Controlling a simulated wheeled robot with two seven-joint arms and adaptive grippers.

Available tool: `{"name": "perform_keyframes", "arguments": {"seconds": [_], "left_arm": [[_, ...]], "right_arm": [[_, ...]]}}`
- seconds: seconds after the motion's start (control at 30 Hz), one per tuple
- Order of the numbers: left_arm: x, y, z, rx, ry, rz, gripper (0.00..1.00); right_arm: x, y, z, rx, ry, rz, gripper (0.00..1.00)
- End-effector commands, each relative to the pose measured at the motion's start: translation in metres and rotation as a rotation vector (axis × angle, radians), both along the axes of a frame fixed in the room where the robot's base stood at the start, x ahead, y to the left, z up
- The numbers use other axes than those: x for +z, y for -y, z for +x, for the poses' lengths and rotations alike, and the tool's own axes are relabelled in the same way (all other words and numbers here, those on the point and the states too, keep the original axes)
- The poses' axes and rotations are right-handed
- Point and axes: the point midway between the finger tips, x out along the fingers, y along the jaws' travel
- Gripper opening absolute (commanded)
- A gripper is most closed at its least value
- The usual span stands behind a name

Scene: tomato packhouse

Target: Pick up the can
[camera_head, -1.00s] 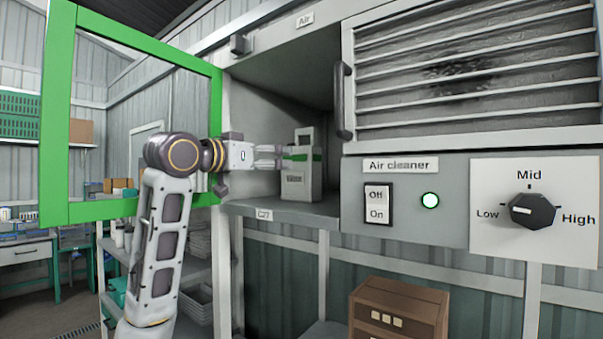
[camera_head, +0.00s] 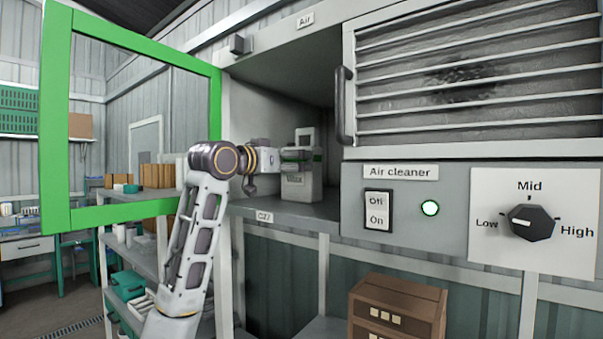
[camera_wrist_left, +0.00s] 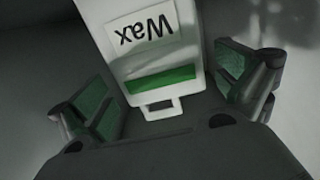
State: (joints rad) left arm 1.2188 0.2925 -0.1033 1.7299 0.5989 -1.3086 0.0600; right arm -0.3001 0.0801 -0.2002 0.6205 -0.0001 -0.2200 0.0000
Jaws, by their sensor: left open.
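The can (camera_head: 299,188) is pale grey with a green band and a top handle. It stands upright on the shelf of the open cabinet, and its label reads "Wax" in the left wrist view (camera_wrist_left: 150,45). My left gripper (camera_head: 296,155) is at the upper part of the can, reaching in from the left. In the left wrist view its two open fingers (camera_wrist_left: 168,88) lie on either side of the can, with gaps visible. The can's handle points toward the palm. My right gripper is not in view.
The cabinet shelf (camera_head: 280,211) has a tag reading C27. Its green-framed door (camera_head: 57,120) stands open at left. The air cleaner panel (camera_head: 405,228) with switch and dial is right of the opening. A brown drawer box (camera_head: 398,302) sits below.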

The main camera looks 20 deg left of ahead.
Motion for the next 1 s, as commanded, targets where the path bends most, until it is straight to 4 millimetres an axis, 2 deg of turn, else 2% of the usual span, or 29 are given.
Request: {"name": "perform_keyframes", "arguments": {"seconds": [0.27, 0.8, 1.0], "left_arm": [[0.001, 0.003, 0.005, -0.001, -0.001, -0.001, 1.00], [0.001, 0.018, 0.044, -0.001, -0.002, -0.002, 1.00], [0.000, 0.020, 0.048, -0.001, 0.000, -0.001, 1.00]], "right_arm": [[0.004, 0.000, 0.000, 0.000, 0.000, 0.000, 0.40], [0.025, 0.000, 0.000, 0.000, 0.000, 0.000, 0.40], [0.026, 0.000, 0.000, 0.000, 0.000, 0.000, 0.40]]}}
